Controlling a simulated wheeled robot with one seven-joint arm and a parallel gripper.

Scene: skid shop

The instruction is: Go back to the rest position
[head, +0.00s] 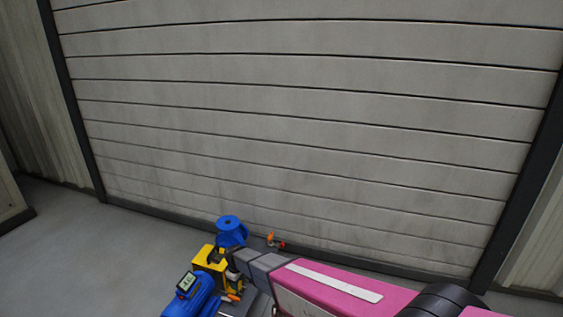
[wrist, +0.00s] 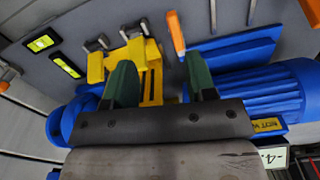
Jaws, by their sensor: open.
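My gripper (wrist: 160,82) shows in the wrist view with its two dark green fingers apart, and nothing is clearly held between them. A yellow coupling guard (wrist: 148,80) lies beyond the fingers and shows in the gap; I cannot tell whether they touch it. In the head view my pink and grey arm reaches in from the bottom right, its end beside the yellow guard (head: 208,262). The fingers cannot be made out clearly there.
A blue motor (head: 192,298) and a blue pump (head: 231,231) flank the guard. An orange-handled lever (wrist: 176,34) stands close to the fingers. A small red and orange valve (head: 274,241) sits behind the arm. A slatted wall (head: 300,120) closes the back; floor (head: 90,260) is clear at left.

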